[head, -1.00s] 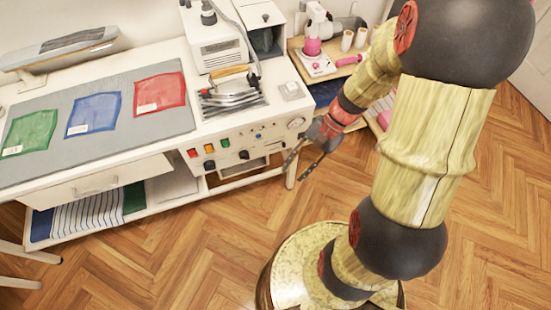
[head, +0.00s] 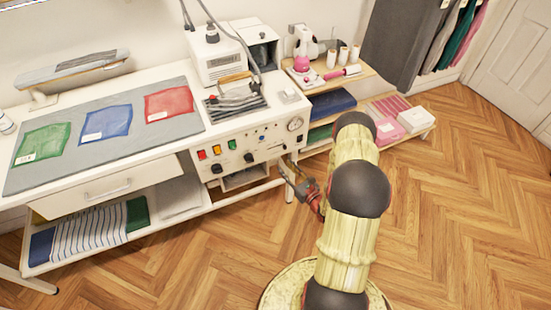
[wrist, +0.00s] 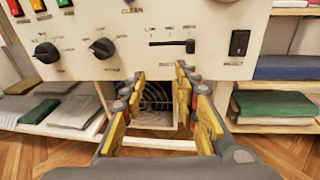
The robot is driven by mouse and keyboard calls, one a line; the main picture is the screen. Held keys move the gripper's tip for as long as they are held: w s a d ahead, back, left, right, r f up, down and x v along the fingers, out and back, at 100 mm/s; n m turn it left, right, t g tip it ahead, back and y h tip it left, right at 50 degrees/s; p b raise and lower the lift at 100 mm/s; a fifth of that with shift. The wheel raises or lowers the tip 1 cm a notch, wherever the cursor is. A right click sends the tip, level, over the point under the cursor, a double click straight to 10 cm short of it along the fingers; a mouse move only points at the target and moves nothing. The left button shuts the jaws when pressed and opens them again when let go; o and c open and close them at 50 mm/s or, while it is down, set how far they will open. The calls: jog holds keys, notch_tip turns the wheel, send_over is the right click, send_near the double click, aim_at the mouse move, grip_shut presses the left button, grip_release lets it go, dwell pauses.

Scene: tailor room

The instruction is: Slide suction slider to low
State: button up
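The suction slider (wrist: 190,46) is a dark knob at the right end of a thin horizontal slot on the white control panel (wrist: 250,60). Small labels stand above the slot, too blurred to read surely. My gripper (wrist: 160,78) is open and empty, its yellow-padded fingers pointing at the panel. Its fingertips appear just below the slider, and I cannot tell whether they touch the panel. In the head view my gripper (head: 286,168) is by the panel's lower right corner, partly hidden by my arm.
Two black rotary knobs (wrist: 47,52) sit left of the slot, and a black rocker switch (wrist: 239,42) sits right of it. Coloured buttons (head: 216,149) line the panel. Below the panel is an opening with a round grille (wrist: 155,98). Shelves (head: 330,85) stand to the right.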

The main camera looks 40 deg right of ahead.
aim_at(286, 147)
jog(key=w+d+h, duration=0.1)
jog(key=w+d, duration=0.1)
jog(key=w+d+r+b, duration=0.1)
jog(key=w+d, duration=0.1)
jog(key=w, duration=0.1)
jog(key=w+d+r+m+h+b, duration=0.1)
jog(key=w+d, duration=0.1)
jog(key=shift+w+r+t+h, duration=0.2)
jog(key=shift+w+t+h, duration=0.1)
jog(key=c, duration=0.7)
grip_shut()
